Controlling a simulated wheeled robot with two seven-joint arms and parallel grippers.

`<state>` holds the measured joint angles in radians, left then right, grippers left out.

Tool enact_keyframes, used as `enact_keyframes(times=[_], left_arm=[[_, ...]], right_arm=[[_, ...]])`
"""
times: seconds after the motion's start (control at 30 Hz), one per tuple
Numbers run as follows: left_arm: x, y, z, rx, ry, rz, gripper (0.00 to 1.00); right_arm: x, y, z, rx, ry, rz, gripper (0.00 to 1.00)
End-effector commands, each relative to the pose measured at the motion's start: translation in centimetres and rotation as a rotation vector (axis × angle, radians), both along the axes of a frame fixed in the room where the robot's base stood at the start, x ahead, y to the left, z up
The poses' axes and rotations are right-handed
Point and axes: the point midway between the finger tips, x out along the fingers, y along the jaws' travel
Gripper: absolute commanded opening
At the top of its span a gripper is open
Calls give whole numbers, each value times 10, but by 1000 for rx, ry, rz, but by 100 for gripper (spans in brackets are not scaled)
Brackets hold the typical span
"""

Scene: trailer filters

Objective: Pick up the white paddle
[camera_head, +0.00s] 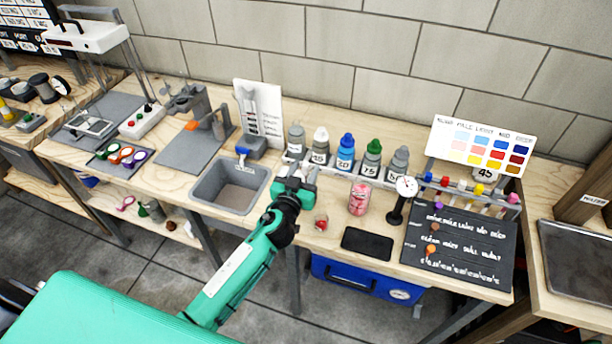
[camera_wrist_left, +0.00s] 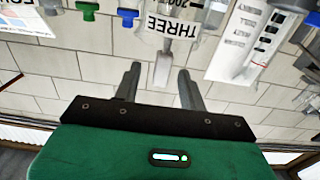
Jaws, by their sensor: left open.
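The white paddle (camera_wrist_left: 162,70) shows in the left wrist view as a pale flat strip standing out of a clear container (camera_wrist_left: 172,32) marked THREE, which appears upside down there. My left gripper (camera_head: 297,178) is open, with its two fingers (camera_wrist_left: 159,82) one on each side of the paddle's end in that picture. I cannot tell whether they touch it. In the head view the gripper is at the bench, right of the grey sink, and mostly hides the paddle and its container. My right gripper is not in view.
Capped bottles (camera_head: 345,153) stand behind the gripper. A grey sink (camera_head: 205,192) is to its left, with a white chart board (camera_head: 262,108) behind. A pink jar (camera_head: 359,199), a dial gauge (camera_head: 405,187) and a black pad (camera_head: 367,244) are to the right.

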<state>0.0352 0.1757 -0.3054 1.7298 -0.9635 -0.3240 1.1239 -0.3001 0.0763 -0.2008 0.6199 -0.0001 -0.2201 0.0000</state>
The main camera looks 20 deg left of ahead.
Motion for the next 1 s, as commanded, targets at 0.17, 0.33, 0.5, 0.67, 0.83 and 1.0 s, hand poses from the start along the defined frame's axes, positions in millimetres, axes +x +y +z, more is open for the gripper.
enact_keyframes(times=[0.17, 0.33, 0.5, 0.67, 0.83, 1.0], left_arm=[[17, 0, 2, 1, -1, 1, 42], [19, 0, 0, 1, 0, 1, 42], [18, 0, 0, 1, -1, 1, 28], [18, 0, 0, 1, -1, 1, 0], [18, 0, 1, 1, -1, 1, 0], [18, 0, 2, 1, -1, 1, 0]], right_arm=[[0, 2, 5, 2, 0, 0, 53], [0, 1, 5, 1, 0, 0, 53], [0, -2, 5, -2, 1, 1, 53], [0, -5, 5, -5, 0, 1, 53], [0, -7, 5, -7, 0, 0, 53], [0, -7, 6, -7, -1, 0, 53]])
